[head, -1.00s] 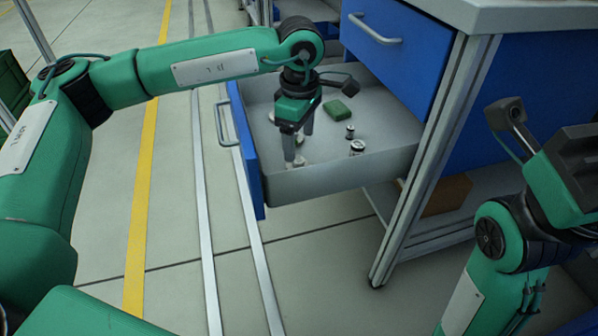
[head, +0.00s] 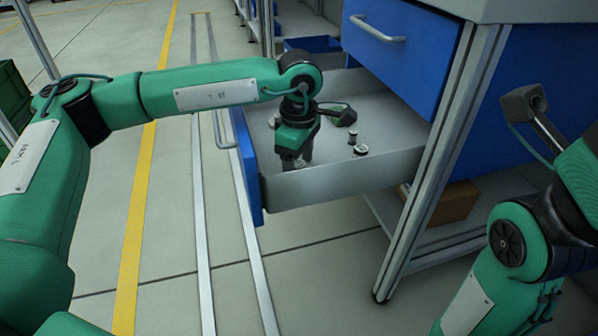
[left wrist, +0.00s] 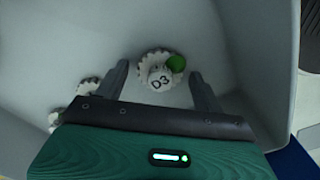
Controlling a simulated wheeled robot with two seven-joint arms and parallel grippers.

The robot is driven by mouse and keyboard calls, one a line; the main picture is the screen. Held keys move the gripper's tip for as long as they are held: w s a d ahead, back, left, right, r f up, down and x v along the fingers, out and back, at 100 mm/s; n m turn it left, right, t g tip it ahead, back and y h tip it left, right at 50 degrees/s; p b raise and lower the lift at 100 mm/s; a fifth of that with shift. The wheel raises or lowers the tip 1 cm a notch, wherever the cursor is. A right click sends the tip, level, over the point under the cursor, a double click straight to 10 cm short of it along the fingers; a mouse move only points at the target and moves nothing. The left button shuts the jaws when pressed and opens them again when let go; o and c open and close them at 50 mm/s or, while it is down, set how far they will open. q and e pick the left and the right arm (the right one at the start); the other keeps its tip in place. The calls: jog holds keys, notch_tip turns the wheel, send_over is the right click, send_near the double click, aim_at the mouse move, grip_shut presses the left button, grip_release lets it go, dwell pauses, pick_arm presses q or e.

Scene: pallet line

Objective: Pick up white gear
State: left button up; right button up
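The white gear (left wrist: 157,84), marked D3 and with a round green spot at its upper right, lies on the drawer floor in the left wrist view. My left gripper (left wrist: 159,70) is open, with one finger on each side of this gear and visible gaps to it. In the head view the left gripper (head: 298,163) points down into the drawer, and the gear is mostly hidden behind the fingers and the front wall. My right arm is at the right edge of the head view, but its fingers are not seen.
The open grey drawer (head: 330,184) has a blue front (head: 246,170). More pale toothed parts (left wrist: 88,86) lie left of the gear. Two small metal parts (head: 361,150) stand further right in the drawer. A closed blue drawer (head: 400,60) is above.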

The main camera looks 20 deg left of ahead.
pick_arm(q)
jog(key=c, duration=0.9)
jog(key=shift+r, duration=0.1)
